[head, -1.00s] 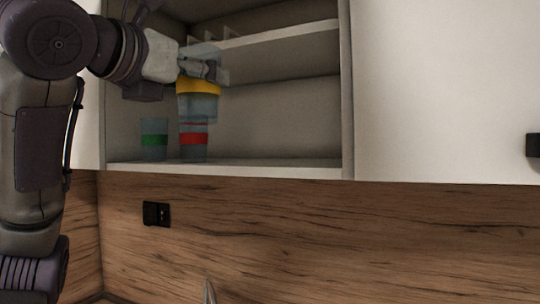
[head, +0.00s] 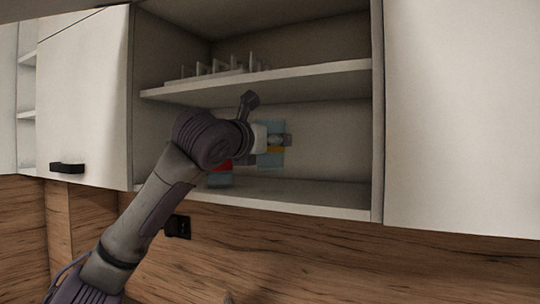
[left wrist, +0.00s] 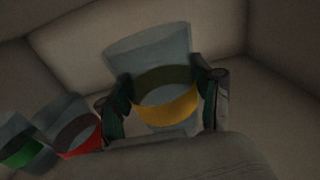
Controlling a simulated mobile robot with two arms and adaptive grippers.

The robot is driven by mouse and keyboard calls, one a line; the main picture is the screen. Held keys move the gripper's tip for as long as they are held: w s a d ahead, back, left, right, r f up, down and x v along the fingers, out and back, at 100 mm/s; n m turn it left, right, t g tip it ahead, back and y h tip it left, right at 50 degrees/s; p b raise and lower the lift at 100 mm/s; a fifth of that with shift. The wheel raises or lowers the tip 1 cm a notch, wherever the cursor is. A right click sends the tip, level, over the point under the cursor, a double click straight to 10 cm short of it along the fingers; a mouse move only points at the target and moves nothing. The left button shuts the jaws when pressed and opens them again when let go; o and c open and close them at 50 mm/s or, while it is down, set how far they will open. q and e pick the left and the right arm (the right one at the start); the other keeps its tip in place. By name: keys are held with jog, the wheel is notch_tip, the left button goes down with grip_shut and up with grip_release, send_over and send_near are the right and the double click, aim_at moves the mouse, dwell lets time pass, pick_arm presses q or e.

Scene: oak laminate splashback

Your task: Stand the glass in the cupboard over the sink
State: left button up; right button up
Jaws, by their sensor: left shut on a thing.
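The glass with the yellow band (head: 270,160) is clear, bluish and roughly upright inside the open cupboard, over its lower board. My left gripper (head: 281,140) is shut on it; the wrist view shows one finger on each side of the glass (left wrist: 150,50). The glass's base looks slightly above the board, but I cannot tell whether it touches. A red-banded glass (head: 220,180) stands to the left, partly hidden by my arm. A green-banded glass (left wrist: 22,152) shows beyond it in the left wrist view and is hidden in the head view. My right gripper is out of view.
The cupboard's middle shelf (head: 320,75) runs above the glass and bears a pale rack (head: 215,72) with upright prongs. The lower board (head: 320,194) is clear to the right, up to the side wall (head: 377,130). A closed door (head: 85,100) is at left.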

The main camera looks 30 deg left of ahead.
aim_at(264, 160)
pick_arm(q)
jog(key=shift+f, duration=0.3)
jog(key=f, duration=0.2)
jog(key=shift+d+f, duration=0.2)
jog(key=shift+f, duration=0.1)
jog(key=shift+w+f+p, duration=0.2)
jog(key=shift+f+p, duration=0.25)
jog(key=shift+p, duration=0.2)
jog(key=shift+a+f, duration=0.1)
jog(key=shift+a, duration=0.05)
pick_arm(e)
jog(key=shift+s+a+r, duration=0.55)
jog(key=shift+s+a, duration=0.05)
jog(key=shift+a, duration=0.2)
pick_arm(q)
jog(key=shift+f, duration=0.1)
jog(key=o, duration=1.3)
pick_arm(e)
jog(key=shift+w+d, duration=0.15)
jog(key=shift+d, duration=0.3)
